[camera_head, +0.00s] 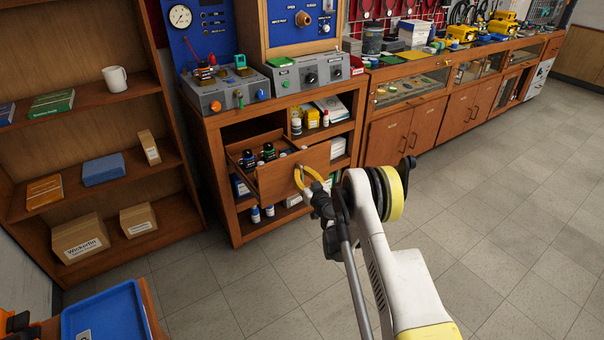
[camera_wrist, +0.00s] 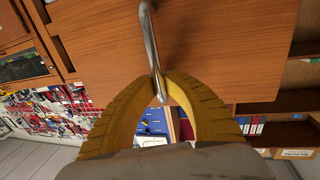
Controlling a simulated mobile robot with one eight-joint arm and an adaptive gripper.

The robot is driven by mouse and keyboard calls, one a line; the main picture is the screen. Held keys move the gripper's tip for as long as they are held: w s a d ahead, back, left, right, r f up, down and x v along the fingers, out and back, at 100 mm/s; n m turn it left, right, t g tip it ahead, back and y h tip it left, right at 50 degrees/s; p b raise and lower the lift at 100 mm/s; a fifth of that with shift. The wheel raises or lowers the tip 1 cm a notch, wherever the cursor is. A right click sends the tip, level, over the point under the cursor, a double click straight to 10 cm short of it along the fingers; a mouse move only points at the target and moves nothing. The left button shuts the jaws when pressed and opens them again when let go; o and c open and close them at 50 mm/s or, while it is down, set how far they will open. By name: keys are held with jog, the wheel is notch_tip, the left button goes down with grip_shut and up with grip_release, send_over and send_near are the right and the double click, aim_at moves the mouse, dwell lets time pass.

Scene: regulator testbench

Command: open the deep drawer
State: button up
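The deep drawer (camera_head: 278,185) is a wooden drawer in the bench cabinet, pulled out part of the way, with dark bottles (camera_head: 268,152) inside. Its plain front (camera_wrist: 215,45) fills much of the wrist view. A bent metal bar handle (camera_wrist: 149,32) stands out from that front. My gripper (camera_head: 302,170) is at the drawer front in the head view. In the wrist view its curved yellow fingers (camera_wrist: 164,84) come together around the handle's bar. In the head view the fingers hide most of the handle.
A wooden shelf unit (camera_head: 103,95) with boxes and books stands to the left. Open shelves with bottles (camera_head: 325,118) lie beside the drawer. A blue tray (camera_head: 105,312) is at the lower left. The tiled floor (camera_head: 235,290) in front is clear.

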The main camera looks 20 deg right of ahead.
jog(key=o, duration=0.3)
jog(key=shift+o, duration=0.2)
notch_tip(320, 180, up, 10)
dwell(0.3)
